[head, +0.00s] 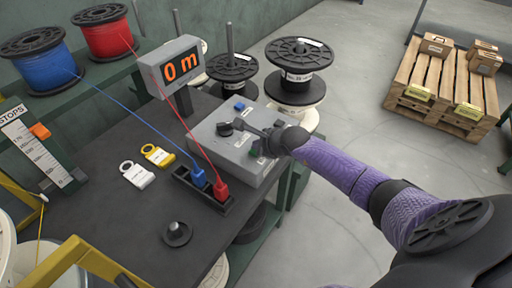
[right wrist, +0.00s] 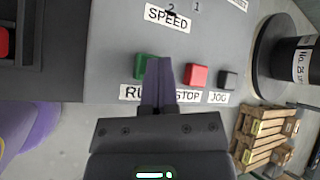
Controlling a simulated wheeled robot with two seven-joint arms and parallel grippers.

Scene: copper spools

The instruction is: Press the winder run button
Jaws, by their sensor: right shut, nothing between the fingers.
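The winder control box (head: 222,148) is a grey box on the dark bench in the head view. In the right wrist view, the green run button (right wrist: 141,67) sits above a RUN label that is partly covered. The red stop button (right wrist: 196,75) and black jog button (right wrist: 228,79) are to its right. My right gripper (right wrist: 158,62) is shut and empty. Its fingertips overlap the right side of the green button in this view; I cannot tell whether they touch it. In the head view the right gripper (head: 262,131) is over the box. My left gripper is not in view.
Wires run to the blue (head: 40,62) and red (head: 107,35) spools. Black spools (head: 300,62) stand beyond.

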